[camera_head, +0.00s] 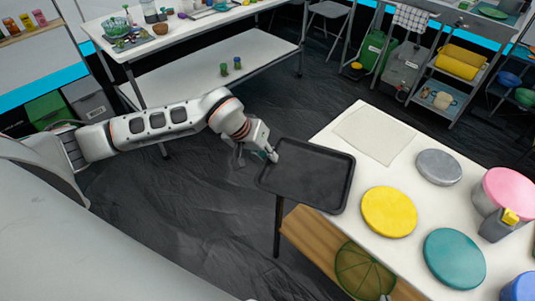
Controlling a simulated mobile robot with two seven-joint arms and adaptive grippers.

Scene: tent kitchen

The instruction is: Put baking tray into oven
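The baking tray (308,176) is a dark, flat rectangle with a raised rim. It is at the left edge of the white table (405,235), extending past that edge over the dark floor. My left gripper (271,155) is at the tray's upper left rim, with its fingers closed around the rim. The far finger is partly hidden. I cannot tell whether the tray rests on the table or is held just above it. I see no oven in this view. My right gripper is not in view.
The white table holds a pale flat sheet (374,134), a yellow disc (389,211), a teal disc (454,258), a grey disc (438,167) and a pink-topped pot (509,190). A long white table (205,75) stands at the back left. Dark floor (190,220) is open between.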

